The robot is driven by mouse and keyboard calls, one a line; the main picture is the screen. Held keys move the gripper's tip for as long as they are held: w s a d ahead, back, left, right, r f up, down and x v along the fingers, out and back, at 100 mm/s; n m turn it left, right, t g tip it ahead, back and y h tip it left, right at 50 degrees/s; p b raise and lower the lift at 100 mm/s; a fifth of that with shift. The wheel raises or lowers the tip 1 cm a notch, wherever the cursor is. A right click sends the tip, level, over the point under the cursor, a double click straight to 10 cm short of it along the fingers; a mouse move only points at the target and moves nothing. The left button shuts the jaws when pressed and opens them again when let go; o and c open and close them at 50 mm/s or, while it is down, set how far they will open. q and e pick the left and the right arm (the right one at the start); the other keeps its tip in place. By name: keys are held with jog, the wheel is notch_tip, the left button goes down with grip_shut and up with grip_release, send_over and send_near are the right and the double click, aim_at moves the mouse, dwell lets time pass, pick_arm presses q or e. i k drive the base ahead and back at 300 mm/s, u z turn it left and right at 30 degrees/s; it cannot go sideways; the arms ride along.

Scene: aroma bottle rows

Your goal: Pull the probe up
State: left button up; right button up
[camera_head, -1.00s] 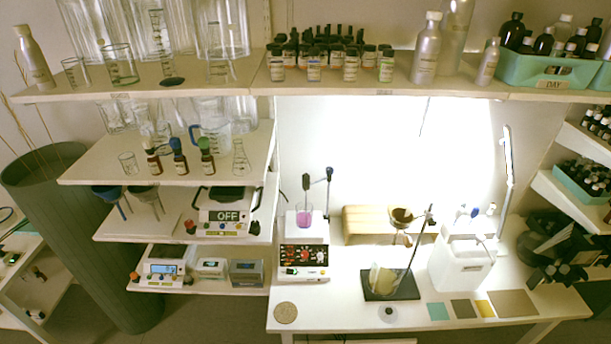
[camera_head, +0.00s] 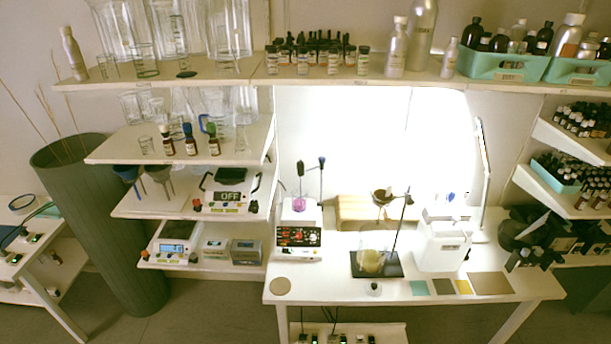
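A thin dark probe (camera_head: 299,174) stands upright above a small beaker of pink liquid (camera_head: 299,202). Its lower end is at the beaker; I cannot tell how deep it reaches. The beaker stands on a white stirrer with a dark front panel (camera_head: 299,237) on the white table. A thin support rod with a dark blue top (camera_head: 321,178) rises right behind the beaker. Neither of my grippers shows in this view.
Right of the stirrer, a flask (camera_head: 372,260) stands on a black stand base (camera_head: 391,268). A white canister (camera_head: 441,247) stands further right. Shelves with glassware and bottles (camera_head: 205,143) are at the left. The floor (camera_head: 215,317) in front is partly clear.

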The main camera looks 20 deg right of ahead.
aim_at(300, 163)
jog(key=z, duration=0.6)
jog(key=i, duration=0.75)
jog(key=u, duration=0.3)
